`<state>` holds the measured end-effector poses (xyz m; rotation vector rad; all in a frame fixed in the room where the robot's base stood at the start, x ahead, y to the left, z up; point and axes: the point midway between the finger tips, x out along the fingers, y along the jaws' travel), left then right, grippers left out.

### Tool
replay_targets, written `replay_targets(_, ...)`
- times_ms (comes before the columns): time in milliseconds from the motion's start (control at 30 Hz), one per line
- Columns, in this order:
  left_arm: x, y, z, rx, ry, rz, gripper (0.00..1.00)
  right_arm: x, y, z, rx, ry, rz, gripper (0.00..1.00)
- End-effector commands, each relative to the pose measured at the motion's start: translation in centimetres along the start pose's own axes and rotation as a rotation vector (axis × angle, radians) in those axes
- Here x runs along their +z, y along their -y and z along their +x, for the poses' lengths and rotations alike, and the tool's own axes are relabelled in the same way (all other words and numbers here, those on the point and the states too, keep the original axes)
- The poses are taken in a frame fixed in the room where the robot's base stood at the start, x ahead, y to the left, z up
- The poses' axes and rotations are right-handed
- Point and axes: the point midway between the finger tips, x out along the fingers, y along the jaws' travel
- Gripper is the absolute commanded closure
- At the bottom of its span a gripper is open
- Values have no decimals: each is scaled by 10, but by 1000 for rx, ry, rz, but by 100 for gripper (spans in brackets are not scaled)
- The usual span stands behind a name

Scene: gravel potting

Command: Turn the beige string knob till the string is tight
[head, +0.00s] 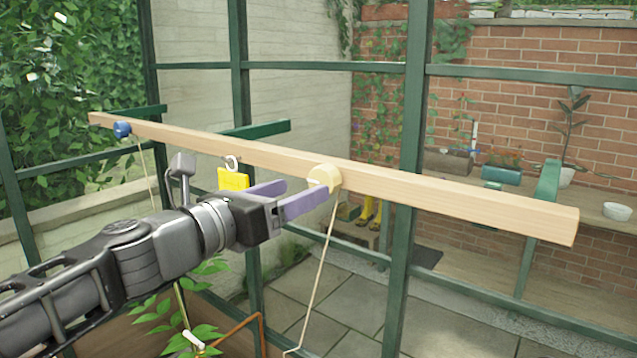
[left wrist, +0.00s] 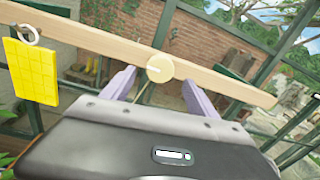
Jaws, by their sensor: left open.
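The beige string knob (head: 324,178) sits on the front face of a long wooden beam (head: 450,202). A pale string (head: 318,275) hangs from it, slanting down to the left with a bend near its lower end. My left gripper (head: 296,196) is open, its purple fingers pointing at the beige knob. In the left wrist view the knob (left wrist: 160,68) shows between the two spread fingers (left wrist: 160,88), with a gap to each. I cannot tell in the head view whether a finger touches it. My right gripper is in neither view.
A blue knob (head: 122,129) with its own string is at the beam's left end. A yellow card (head: 233,179) hangs on a hook left of the beige knob, close to my gripper. Green frame posts (head: 408,180) stand behind the beam. A leafy plant (head: 190,325) is below.

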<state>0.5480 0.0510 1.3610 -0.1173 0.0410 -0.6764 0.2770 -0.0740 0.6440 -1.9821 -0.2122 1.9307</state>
Motion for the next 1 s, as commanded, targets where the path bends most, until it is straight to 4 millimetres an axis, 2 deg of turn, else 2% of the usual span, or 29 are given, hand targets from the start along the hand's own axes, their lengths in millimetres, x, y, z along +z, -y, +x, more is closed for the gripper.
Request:
replay_targets(200,-1,1,36,-3,-2,0,32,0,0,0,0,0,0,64)
replay_targets(400,0,1,58,-2,0,1,32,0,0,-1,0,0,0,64)
replay_targets(733,0,1,61,-1,0,1,32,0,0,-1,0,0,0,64)
replay_targets(1000,0,0,61,0,0,1,54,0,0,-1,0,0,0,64)
